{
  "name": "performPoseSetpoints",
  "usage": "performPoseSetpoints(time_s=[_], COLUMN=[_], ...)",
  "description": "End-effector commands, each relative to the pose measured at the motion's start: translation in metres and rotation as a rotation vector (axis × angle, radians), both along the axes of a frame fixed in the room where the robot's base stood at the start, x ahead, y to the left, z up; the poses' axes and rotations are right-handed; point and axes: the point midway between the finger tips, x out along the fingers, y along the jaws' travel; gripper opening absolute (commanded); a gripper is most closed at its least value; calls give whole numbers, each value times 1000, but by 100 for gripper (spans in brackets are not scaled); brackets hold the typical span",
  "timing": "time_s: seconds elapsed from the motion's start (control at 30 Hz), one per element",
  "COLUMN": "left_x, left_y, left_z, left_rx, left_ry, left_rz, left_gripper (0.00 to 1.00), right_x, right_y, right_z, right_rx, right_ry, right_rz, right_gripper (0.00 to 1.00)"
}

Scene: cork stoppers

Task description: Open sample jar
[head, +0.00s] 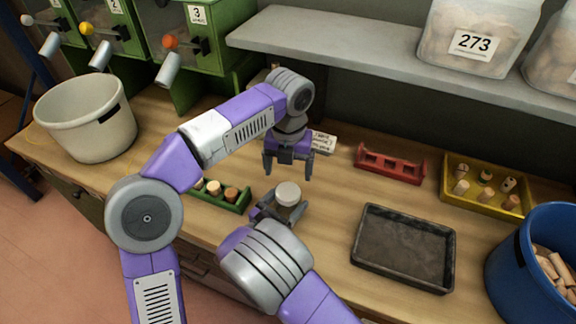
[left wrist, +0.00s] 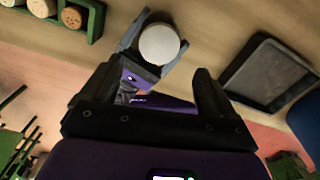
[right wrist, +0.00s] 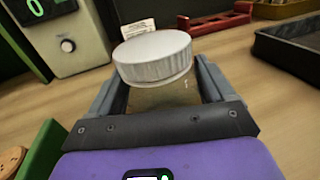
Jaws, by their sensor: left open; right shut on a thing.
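The sample jar (right wrist: 165,95) has a clear body and a white ribbed lid (right wrist: 153,55), which sits on top of it. In the head view the lid (head: 288,193) shows between the fingers of my right gripper (head: 277,209). My right gripper is shut on the jar's body below the lid, and the jar looks upright. My left gripper (head: 288,172) is open and empty, pointing down above and just behind the jar. In the left wrist view the lid (left wrist: 159,45) lies beyond the open left fingers (left wrist: 178,88), apart from them.
A green rack (head: 222,204) with corks is left of the jar. A dark tray (head: 403,284), a red rack (head: 390,165), a yellow tray (head: 487,203) with corks and a blue bin (head: 541,270) lie to the right. A white bucket (head: 86,125) stands at left. A grey shelf (head: 350,50) overhangs behind.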

Motion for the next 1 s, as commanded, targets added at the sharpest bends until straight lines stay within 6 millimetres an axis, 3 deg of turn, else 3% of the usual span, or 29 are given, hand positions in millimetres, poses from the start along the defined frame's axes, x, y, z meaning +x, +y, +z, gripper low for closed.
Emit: performPoseSetpoints(time_s=[0.13, 0.33, 0.7, 1.0], left_x=[0, 1, 0, 1], left_y=[1, 1, 2, 1], left_z=[1, -6, -60, -79], left_rx=[-3, -1, -2, -3], left_ry=[-1, -1, 0, -4], left_rz=[-147, -216, -215, -213], left_gripper=[88, 88, 88, 88], right_x=[0, 0, 0, 0], right_y=[0, 0, 0, 0], right_z=[0, 0, 0, 0], right_rx=[1, 0, 1, 1], right_ry=[1, 1, 1, 1], right_rz=[0, 0, 0, 0], right_gripper=[0, 0, 0, 0])
